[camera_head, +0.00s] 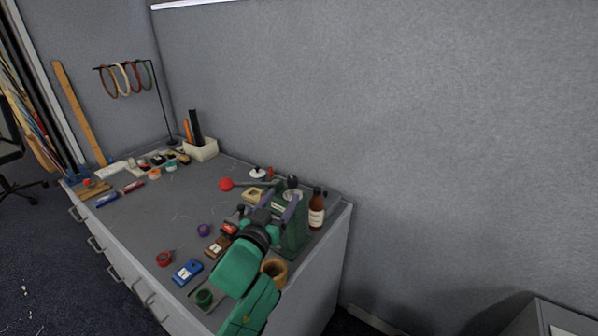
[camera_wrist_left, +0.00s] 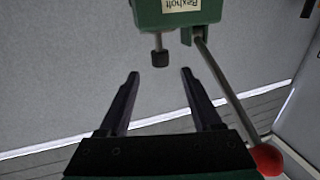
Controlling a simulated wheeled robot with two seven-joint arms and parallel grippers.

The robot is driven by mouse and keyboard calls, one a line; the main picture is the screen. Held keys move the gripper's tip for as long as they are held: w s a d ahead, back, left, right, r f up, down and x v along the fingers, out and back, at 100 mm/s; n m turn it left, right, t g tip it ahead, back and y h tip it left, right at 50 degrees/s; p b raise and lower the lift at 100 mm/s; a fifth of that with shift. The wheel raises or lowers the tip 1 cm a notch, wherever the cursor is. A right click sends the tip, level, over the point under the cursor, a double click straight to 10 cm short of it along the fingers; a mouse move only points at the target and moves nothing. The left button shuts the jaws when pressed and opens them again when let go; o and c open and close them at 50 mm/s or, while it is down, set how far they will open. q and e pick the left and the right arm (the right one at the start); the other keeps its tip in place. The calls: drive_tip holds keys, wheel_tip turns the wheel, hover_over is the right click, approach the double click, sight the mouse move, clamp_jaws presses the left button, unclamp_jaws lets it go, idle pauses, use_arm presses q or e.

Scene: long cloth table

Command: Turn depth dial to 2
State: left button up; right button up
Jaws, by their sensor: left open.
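A green machine (camera_head: 292,228) stands at the right end of the table, with a dark round knob (camera_head: 292,182) on top and a lever ending in a red ball (camera_head: 226,184). In the left wrist view the machine (camera_wrist_left: 180,12) appears upside down with a label, a small dark knob (camera_wrist_left: 160,57) and the red ball (camera_wrist_left: 266,159). My left gripper (camera_head: 280,203) is in front of the machine and hides part of it. It is open and empty; in the wrist view the small knob lies just beyond the gap between its fingertips (camera_wrist_left: 160,73). No dial numbers are readable.
A brown bottle (camera_head: 317,209) stands right of the machine. A blue box (camera_head: 187,271), a brown box (camera_head: 217,246), a purple roll (camera_head: 204,230) and a green cup (camera_head: 205,298) lie near the front. A ring stand (camera_head: 160,100) is at the far left. The table middle is mostly clear.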

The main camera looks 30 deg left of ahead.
sight(291, 182)
use_arm(q)
drive_tip(key=w, duration=0.4)
drive_tip(key=shift+w+a+r+p, duration=0.1)
drive_tip(key=shift+a+r+p, duration=0.15)
drive_tip(key=shift+r+p, duration=0.15)
drive_tip(key=w, duration=0.6)
drive_tip(key=shift+w+a+f+p, duration=0.15)
drive_tip(key=shift+a+f+p, duration=0.15)
drive_tip(key=shift+a+f, duration=0.1)
drive_tip(key=shift+w, duration=0.45)
use_arm(e)
drive_tip(key=shift+s+r, duration=0.2)
drive_tip(key=shift+r, duration=0.25)
drive_tip(key=shift+s+r, duration=0.2)
drive_tip(key=shift+r, duration=0.25)
use_arm(q)
clamp_jaws()
use_arm(e)
drive_tip(key=shift+f, duration=0.1)
